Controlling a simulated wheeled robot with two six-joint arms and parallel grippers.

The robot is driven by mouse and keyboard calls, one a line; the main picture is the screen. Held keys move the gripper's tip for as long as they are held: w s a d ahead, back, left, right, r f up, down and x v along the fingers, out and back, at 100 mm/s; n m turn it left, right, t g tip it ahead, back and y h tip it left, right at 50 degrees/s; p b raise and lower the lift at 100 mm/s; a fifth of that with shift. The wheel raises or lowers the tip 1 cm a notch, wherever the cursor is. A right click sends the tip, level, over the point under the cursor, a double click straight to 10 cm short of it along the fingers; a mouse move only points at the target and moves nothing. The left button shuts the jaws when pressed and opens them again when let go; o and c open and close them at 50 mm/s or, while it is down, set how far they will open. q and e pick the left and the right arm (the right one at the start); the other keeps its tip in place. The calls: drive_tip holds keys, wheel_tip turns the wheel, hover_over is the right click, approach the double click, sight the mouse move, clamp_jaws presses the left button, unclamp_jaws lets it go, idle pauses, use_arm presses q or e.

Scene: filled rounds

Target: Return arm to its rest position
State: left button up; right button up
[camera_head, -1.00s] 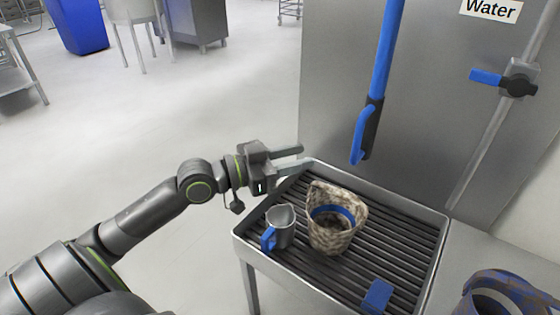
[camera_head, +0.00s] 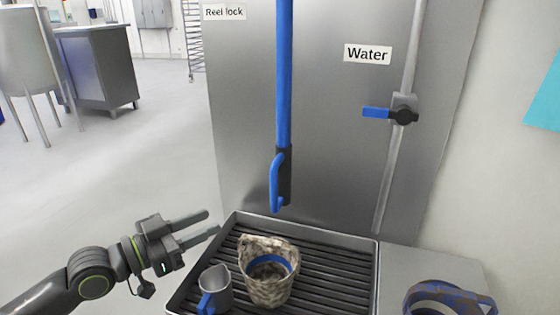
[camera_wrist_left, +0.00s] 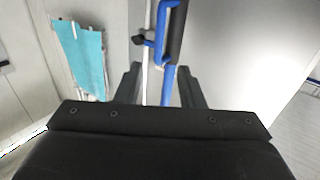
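My left gripper (camera_head: 210,226) is open and empty in the head view, with its two fingers apart and pointing right. It is in the air at the left edge of the grated tray (camera_head: 352,243), up and left of a metal jug. In the left wrist view the two fingers (camera_wrist_left: 160,86) stand apart, and the blue hose handle (camera_wrist_left: 169,80) shows beyond them. My right gripper is in neither view.
On the tray stand a metal jug (camera_head: 217,285) with a blue handle and a mottled bucket (camera_head: 268,287) with a blue band. A blue spray hose (camera_head: 284,85) hangs above. A valve (camera_head: 402,113) is on the wall pipe. A blue-brown round item (camera_head: 447,296) lies at right.

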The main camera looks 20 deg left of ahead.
use_arm(q)
drive_tip(key=s+f+n+g+y, duration=0.2)
drive_tip(key=s+f+y, duration=0.2)
drive_tip(key=f, duration=0.9)
drive_tip(key=s+a+f+n+g+y, duration=0.2)
drive_tip(key=s+f+n+g+y, duration=0.5)
drive_tip(key=s+f, duration=0.95)
wheel_tip(320, 180, down, 20)
drive_tip(key=s+a+m+g+y+p, duration=0.1)
drive_tip(key=s+a+g+p, duration=0.1)
drive_tip(key=g, duration=0.1)
drive_tip(key=s+d+f+g+p, duration=0.1)
drive_tip(key=s+f+p, duration=0.1)
drive_tip(key=s+f, duration=1.2)
drive_tip(key=shift+s+f, duration=0.4)
drive_tip(key=shift+s, duration=0.3)
